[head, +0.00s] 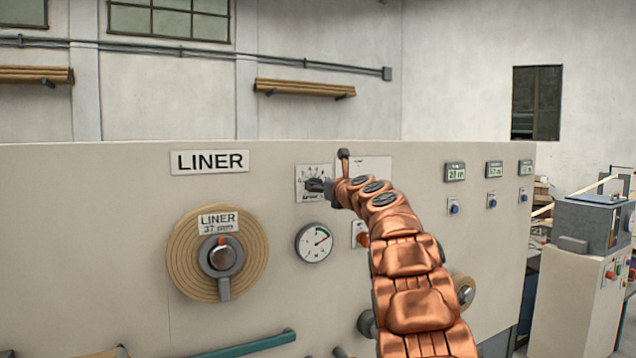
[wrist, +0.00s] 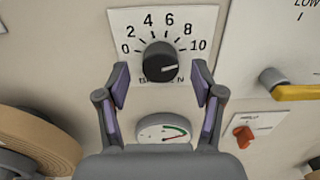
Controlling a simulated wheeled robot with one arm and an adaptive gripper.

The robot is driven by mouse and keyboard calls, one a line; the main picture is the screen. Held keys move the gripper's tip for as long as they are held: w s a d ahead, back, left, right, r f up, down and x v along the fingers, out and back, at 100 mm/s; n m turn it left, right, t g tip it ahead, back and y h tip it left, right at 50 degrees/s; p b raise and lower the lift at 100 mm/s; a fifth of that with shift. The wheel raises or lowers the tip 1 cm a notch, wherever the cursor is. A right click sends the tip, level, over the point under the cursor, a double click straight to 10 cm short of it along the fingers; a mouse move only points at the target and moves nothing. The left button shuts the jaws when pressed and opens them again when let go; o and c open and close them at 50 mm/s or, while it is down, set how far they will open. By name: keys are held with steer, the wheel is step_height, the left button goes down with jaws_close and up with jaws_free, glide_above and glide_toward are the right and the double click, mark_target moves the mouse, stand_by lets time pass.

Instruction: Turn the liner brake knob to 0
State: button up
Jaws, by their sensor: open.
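The liner brake knob (wrist: 160,62) is a round black knob on a white dial plate (wrist: 180,18) marked 0 to 10. Its white pointer line points to the right, near the 10 side. My gripper (wrist: 162,70) is open, with one finger to the left and one to the right of the knob, both apart from it. In the head view my gripper (head: 330,188) is in front of the dial plate (head: 312,172), and the knob (head: 314,185) is partly hidden.
A round gauge (wrist: 163,130) sits just below the knob. An orange-red switch (wrist: 243,136) and a yellow-handled lever (wrist: 298,92) are to the right. A liner roll (head: 188,255) protrudes from the panel at left. Bare panel (head: 90,220) lies farther left.

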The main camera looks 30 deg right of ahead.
steer(key=shift+w+d+p, duration=0.15)
steer(key=shift+w+p, duration=0.4)
steer(key=shift+w, duration=0.7)
steer(key=shift+c, duration=0.2)
steer(key=c, duration=1.1)
